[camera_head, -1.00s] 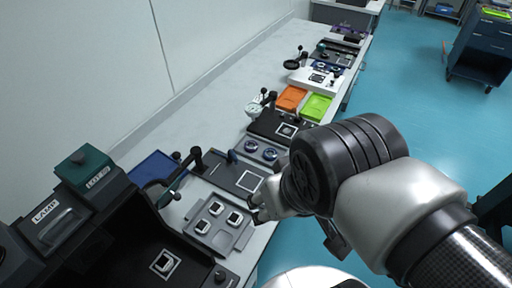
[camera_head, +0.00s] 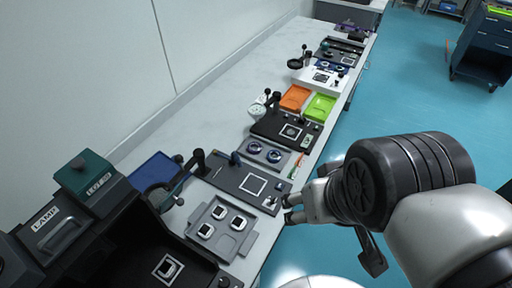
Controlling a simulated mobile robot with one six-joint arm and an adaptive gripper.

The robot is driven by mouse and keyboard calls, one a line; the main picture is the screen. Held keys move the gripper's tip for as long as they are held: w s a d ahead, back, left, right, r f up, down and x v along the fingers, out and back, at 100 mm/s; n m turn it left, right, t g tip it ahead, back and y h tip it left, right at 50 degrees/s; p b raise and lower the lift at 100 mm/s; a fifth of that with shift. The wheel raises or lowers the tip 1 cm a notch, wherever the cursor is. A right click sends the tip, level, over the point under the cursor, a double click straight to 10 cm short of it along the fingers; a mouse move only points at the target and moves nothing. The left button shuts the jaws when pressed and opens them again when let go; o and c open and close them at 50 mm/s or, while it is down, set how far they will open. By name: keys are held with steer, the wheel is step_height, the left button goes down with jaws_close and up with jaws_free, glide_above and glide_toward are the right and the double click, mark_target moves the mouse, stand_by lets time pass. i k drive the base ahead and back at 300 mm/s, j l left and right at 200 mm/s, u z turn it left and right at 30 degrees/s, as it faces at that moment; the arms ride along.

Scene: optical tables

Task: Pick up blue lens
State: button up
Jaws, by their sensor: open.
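Two round dark-blue ringed pieces, which look like lenses, sit side by side in a grey holder (camera_head: 286,165) on the bench. One is the left blue lens (camera_head: 253,148) and the other is the right blue lens (camera_head: 273,156). I cannot tell which one the task names. My gripper (camera_head: 288,209) is open and empty at the bench's front edge, nearer to the camera than the lenses and apart from them. Its fingers point left, beside the dark plate with a white square outline (camera_head: 250,184).
A grey tray (camera_head: 217,243) with several small square pieces lies nearer the camera. Upright black posts (camera_head: 199,160) stand behind the plate. Orange (camera_head: 295,97) and green (camera_head: 319,107) trays lie farther along. The bench's back strip is clear.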

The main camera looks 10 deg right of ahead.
mark_target(273, 156)
steer(key=u, duration=0.45)
steer(key=i+l+u, duration=0.1)
steer(key=l, duration=0.3)
steer(key=i+l+u, duration=0.25)
steer(key=l, duration=0.55)
steer(key=i+l+u, duration=0.15)
steer(key=l, duration=0.25)
steer(key=i+l+u, duration=0.1)
steer(key=l, duration=0.35)
steer(key=i+l+u, duration=0.15)
steer(key=l, duration=0.3)
